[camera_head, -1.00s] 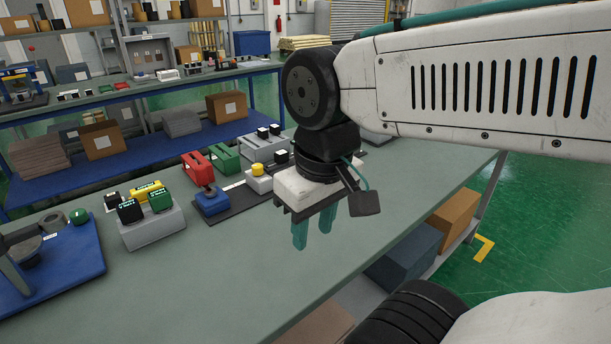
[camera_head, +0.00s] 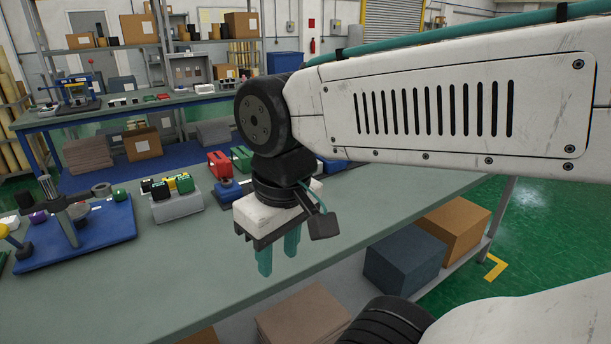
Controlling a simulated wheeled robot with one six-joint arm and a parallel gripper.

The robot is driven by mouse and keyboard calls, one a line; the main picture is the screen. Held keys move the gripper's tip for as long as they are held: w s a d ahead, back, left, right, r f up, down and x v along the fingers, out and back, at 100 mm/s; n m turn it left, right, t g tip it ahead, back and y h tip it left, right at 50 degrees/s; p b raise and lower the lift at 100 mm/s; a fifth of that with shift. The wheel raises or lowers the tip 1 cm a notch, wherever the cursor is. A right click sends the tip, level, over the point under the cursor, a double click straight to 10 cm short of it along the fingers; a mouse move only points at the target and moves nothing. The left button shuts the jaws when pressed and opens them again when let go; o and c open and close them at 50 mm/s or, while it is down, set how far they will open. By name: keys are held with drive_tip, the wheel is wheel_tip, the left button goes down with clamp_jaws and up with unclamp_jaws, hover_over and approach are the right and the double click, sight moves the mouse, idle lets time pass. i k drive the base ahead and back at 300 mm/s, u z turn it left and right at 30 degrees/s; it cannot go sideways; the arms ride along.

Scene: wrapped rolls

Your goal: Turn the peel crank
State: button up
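A blue base (camera_head: 108,233) stands on the left of the green-grey bench. It carries an upright metal post (camera_head: 60,212), a small green roll (camera_head: 119,194), and a purple part (camera_head: 38,217). A yellow knob (camera_head: 4,230) on an arm shows at the left picture edge, partly cut off. I cannot tell for sure which part is the peel crank. My gripper (camera_head: 278,256) hangs over the bench to the right of the base, well apart from it. Its two teal fingers point down with a gap between them, and nothing shows in it.
A grey holder (camera_head: 177,208) with small black, yellow and green blocks stands between the base and my gripper. Red (camera_head: 219,165) and green (camera_head: 242,158) items stand behind my gripper. The bench front is clear. Boxes (camera_head: 402,264) lie on the shelf below.

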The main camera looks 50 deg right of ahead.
sight(220, 163)
drive_tip(key=k, duration=0.5)
drive_tip(key=z, duration=1)
drive_tip(key=i, duration=0.45)
drive_tip(key=k, duration=0.5)
drive_tip(key=u, duration=0.6)
drive_tip(key=i, duration=1.15)
drive_tip(key=z, duration=0.1)
